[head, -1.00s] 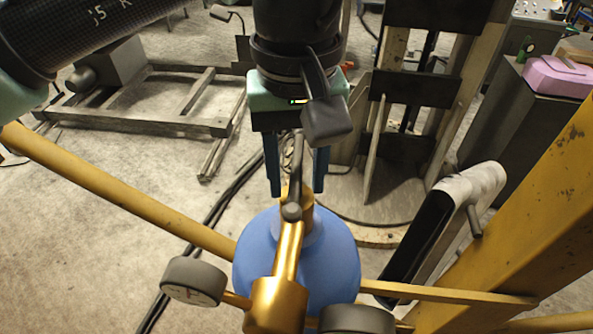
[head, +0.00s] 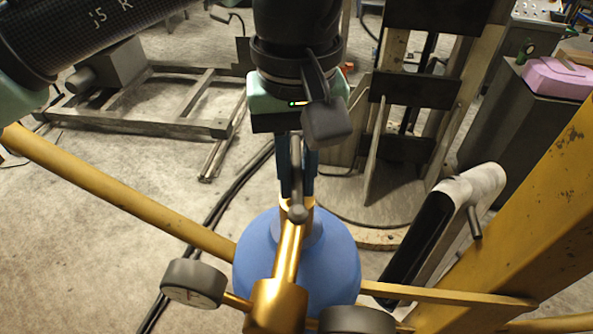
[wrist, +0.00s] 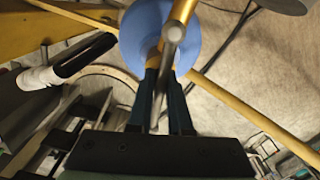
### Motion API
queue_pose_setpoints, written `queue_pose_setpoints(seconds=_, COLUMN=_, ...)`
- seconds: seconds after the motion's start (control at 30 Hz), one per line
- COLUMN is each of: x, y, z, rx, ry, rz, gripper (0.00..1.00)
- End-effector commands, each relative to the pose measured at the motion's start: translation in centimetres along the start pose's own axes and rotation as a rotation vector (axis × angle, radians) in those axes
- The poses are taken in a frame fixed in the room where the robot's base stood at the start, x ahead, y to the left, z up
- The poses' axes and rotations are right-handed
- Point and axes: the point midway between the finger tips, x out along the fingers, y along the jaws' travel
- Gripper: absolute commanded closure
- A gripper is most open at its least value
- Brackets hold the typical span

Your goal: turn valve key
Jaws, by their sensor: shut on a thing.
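The valve key (head: 297,178) is a thin grey bar with a rounded end, set at the top of a brass valve body (head: 289,250). It stands over the shoulder of a blue gas cylinder (head: 335,265). My gripper (head: 298,192) comes down from above with its blue fingers shut on the key. In the wrist view the fingers (wrist: 164,80) lie close on both sides of the grey key (wrist: 170,38), in front of the blue cylinder (wrist: 140,25). The exact contact spot is partly hidden by the key.
Round gauges (head: 194,283) sit on the brass fitting, left and lower right. A yellow rail (head: 120,190) and a thick yellow beam (head: 530,215) flank the cylinder. A white-and-black curved part (head: 440,225) stands at right. Black cables cross the floor.

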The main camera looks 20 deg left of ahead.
Motion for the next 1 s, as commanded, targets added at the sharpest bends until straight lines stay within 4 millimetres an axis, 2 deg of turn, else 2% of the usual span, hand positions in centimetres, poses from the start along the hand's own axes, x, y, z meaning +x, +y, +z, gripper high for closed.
queue_pose_setpoints(seconds=0.63, x=-0.02, y=0.06, z=-0.03, rx=0.000, ry=0.001, rz=0.002, gripper=1.00)
queue_pose_setpoints(seconds=0.67, x=-0.02, y=0.06, z=-0.03, rx=0.000, ry=0.002, rz=0.002, gripper=0.81)
queue_pose_setpoints(seconds=0.8, x=-0.02, y=0.05, z=-0.02, rx=0.000, ry=0.001, rz=0.002, gripper=0.56)
queue_pose_setpoints(seconds=0.83, x=-0.02, y=0.04, z=-0.02, rx=0.000, ry=0.001, rz=0.002, gripper=0.53)
queue_pose_setpoints(seconds=1.0, x=-0.01, y=0.03, z=-0.01, rx=0.000, ry=0.001, rz=0.001, gripper=0.53)
